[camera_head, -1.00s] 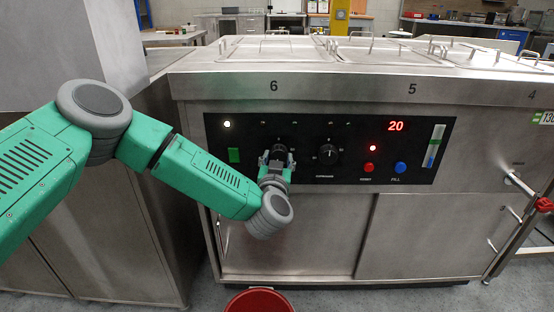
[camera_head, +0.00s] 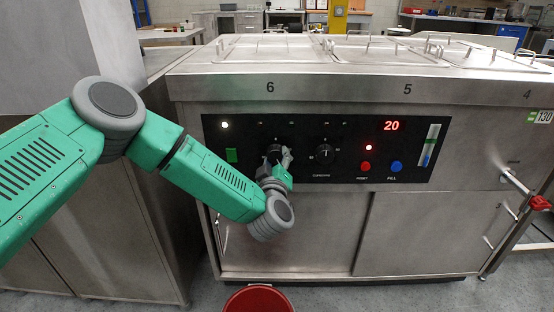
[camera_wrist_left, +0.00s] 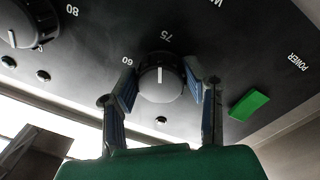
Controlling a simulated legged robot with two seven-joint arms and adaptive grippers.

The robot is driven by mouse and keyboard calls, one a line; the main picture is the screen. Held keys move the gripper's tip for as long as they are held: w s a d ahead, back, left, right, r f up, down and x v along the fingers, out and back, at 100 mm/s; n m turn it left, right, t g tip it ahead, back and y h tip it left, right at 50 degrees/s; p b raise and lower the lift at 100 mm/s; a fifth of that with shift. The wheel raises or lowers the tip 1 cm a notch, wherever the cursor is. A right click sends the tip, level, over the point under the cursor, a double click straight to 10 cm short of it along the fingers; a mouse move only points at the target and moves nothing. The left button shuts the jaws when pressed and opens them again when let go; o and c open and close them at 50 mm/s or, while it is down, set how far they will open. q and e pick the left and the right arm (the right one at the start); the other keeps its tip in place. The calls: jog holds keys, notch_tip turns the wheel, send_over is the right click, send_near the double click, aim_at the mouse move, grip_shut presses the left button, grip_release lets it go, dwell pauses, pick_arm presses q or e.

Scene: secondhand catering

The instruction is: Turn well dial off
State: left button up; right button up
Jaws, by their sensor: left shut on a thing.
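The well dial (camera_head: 274,149) is a round black knob on the black control panel, right of a green power switch (camera_head: 231,155). My left gripper (camera_head: 278,160) covers part of it in the head view. In the left wrist view the dial (camera_wrist_left: 160,76) sits between the two fingers of my left gripper (camera_wrist_left: 161,92), one on each side, and the gripper is shut on it. My right gripper is not in view.
A second black dial (camera_head: 325,152) is just right of the gripper. Red (camera_head: 365,166) and blue (camera_head: 396,166) buttons sit farther right. A red display reads 20. A red bucket (camera_head: 258,300) stands on the floor below. A red-handled tap (camera_head: 539,203) sticks out at right.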

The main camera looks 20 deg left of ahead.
pick_arm(q)
jog(key=n, duration=0.4)
jog(key=shift+a+r+y, duration=0.1)
jog(key=shift+r+y, duration=0.15)
jog(key=shift+y, duration=0.05)
jog(key=n+b, duration=0.1)
jog(key=n, duration=0.6)
jog(key=n+y+b, duration=0.1)
jog(key=n, duration=0.1)
jog(key=shift+f+n, duration=0.2)
jog(key=shift+n, duration=0.2)
jog(key=n+b, duration=0.1)
jog(key=n, duration=0.2)
jog(key=shift+n+b, duration=0.4)
jog(key=n+b, duration=0.2)
jog(key=n, duration=0.2)
jog(key=shift+a+f+n+g, duration=0.1)
jog(key=shift+f+n+g, duration=0.05)
jog(key=shift+n+g, duration=0.25)
jog(key=n+b, duration=0.2)
jog(key=n, duration=0.2)
jog(key=shift+s+n, duration=0.1)
jog(key=shift+n, duration=0.2)
jog(key=shift+n+b, duration=0.3)
jog(key=shift+n, duration=0.9)
jog(key=shift+n+g, duration=0.3)
jog(key=shift+n, duration=0.9)
